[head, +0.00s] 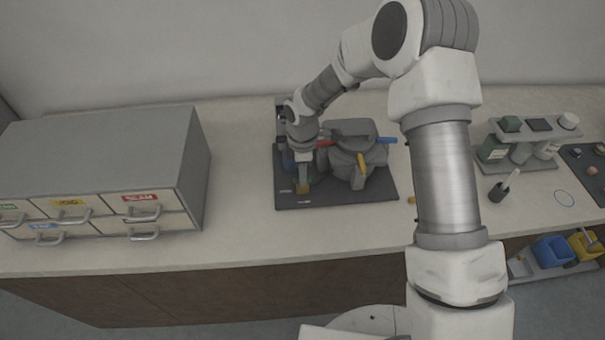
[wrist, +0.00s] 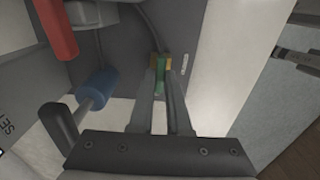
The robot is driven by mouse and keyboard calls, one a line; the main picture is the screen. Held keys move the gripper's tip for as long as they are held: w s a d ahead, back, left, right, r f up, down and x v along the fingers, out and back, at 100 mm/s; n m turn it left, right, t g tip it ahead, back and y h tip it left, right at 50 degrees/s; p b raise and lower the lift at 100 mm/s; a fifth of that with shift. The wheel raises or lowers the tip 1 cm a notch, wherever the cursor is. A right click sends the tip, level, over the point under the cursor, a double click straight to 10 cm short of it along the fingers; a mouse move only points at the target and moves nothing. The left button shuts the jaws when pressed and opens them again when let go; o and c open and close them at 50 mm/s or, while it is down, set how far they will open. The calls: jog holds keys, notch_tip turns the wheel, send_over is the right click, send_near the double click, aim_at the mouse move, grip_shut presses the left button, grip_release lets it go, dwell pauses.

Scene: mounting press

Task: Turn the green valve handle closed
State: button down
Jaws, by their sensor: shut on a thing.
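The green valve handle (wrist: 161,80) shows in the wrist view as a narrow green piece between my two fingers. My gripper (wrist: 161,70) is shut on it, with the fingertips on either side. In the head view my gripper (head: 303,184) reaches down at the front left of the dark press mat (head: 335,197). The handle itself is mostly hidden there by my wrist and fingers. How far the valve is turned cannot be told.
The grey press body (head: 345,160) stands right of my gripper, with red (head: 325,143), yellow (head: 361,160) and blue (head: 386,140) handles. A blue-gripped lever (wrist: 97,83) is close left of my fingers.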

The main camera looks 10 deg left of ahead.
jog(key=m+b, duration=0.3)
jog(key=m, duration=0.1)
jog(key=shift+f+m, duration=0.15)
jog(key=shift+m, duration=0.15)
jog(key=m+b, duration=0.3)
jog(key=m, duration=0.1)
jog(key=shift+m, duration=0.3)
jog(key=m+b, duration=0.1)
jog(key=m, duration=0.3)
jog(key=shift+b, duration=0.35)
jog(key=shift+m+b, duration=0.45)
jog(key=shift+m, duration=1.85)
jog(key=c, duration=0.9)
grip_release()
